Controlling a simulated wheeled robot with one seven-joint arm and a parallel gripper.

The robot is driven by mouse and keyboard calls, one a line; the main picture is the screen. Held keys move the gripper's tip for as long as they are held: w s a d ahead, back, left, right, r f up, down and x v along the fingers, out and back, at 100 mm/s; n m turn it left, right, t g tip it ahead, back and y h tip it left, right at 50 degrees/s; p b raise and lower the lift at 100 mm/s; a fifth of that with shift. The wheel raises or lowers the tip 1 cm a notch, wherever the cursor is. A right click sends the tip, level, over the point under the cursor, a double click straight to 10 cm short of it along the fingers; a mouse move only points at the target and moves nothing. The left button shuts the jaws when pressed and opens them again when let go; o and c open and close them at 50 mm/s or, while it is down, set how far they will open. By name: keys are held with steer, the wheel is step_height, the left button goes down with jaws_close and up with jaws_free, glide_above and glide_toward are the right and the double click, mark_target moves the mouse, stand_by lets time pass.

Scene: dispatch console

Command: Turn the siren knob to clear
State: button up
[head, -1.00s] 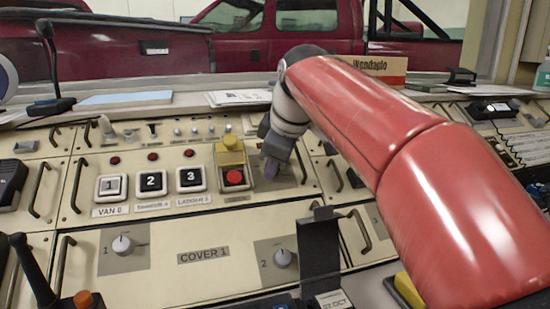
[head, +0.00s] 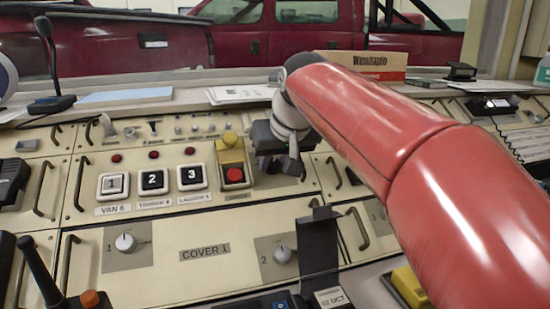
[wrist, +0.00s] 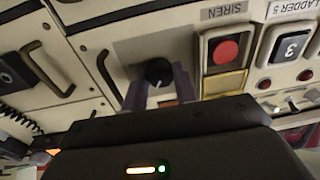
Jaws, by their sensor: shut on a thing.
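A dark round knob (wrist: 158,71) stands on the cream panel beside the red siren button in the wrist view. My gripper (wrist: 159,86) is shut on this knob, one purplish finger on each side. In the head view my gripper (head: 284,171) is at the panel, just right of the red button, and hides the knob. The knob's pointer direction and any clear mark cannot be made out.
The red button (head: 234,175) has a raised yellow cover (head: 230,149) close to my gripper's left. Numbered buttons, such as button 3 (head: 191,177), lie farther left. A metal handle (head: 334,173) stands to the right.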

steer(key=m, duration=0.5)
steer(key=shift+p, duration=0.3)
steer(key=shift+m, duration=0.3)
steer(key=o, duration=1)
steer(key=v, duration=0.7)
steer(key=shift+s+r, duration=0.2)
steer(key=shift+s, duration=0.2)
